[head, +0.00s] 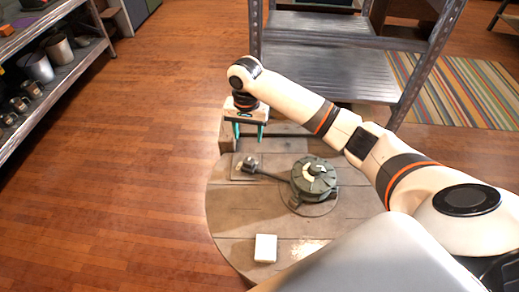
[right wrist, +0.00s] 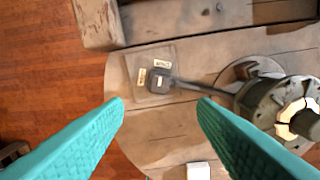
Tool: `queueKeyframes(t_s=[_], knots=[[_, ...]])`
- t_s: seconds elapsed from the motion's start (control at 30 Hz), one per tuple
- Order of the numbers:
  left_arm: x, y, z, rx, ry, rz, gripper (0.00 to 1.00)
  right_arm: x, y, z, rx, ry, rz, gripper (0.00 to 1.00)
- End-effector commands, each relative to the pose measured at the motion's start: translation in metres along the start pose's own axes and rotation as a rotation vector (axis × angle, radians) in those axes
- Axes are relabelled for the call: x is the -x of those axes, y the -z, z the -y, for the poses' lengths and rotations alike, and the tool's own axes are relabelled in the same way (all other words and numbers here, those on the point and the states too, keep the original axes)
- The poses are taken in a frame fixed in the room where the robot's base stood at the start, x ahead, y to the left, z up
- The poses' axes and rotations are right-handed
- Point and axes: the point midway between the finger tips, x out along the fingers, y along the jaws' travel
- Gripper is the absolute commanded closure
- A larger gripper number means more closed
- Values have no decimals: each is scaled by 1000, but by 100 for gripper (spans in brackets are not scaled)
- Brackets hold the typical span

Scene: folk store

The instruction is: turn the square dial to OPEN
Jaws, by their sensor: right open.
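The square dial (head: 249,162) is a small dark block on a flat square plate (head: 237,174) on the round wooden table. In the right wrist view the dial (right wrist: 159,82) shows a pale label on top, and the plate (right wrist: 137,92) has two small pale labels, too small to read surely. My right gripper (head: 248,135) is open and empty, with teal fingers pointing down above and just behind the dial in the head view. In the right wrist view the dial lies between and beyond the fingertips (right wrist: 160,104), apart from them. My left gripper is not in view.
A dark rod (head: 272,175) runs from the dial to a round green device (head: 314,177) with a pale curved mark on top. A white block (head: 265,248) lies near the table's front. A wooden block (head: 227,134) stands at the back edge, and a metal shelf (head: 330,68) behind.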

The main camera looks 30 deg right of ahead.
Motion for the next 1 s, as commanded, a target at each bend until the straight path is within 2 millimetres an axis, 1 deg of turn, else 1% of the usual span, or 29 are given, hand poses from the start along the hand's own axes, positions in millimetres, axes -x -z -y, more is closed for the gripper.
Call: queueKeyframes(t_s=[0.17,0.27,0.4,0.5,0.6,0.8,1.0], knots=[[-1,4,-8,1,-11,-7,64,-26,1,1,0,5,-3,48],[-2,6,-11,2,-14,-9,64,-47,1,1,-1,5,-3,48],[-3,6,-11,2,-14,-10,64,-76,1,1,0,4,-3,48],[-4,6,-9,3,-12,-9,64,-92,1,1,0,4,-2,48],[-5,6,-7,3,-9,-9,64,-105,1,1,-1,4,-1,48],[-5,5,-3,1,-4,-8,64,-116,0,1,0,2,1,48],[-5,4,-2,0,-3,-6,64,-117,0,1,0,1,1,48]])
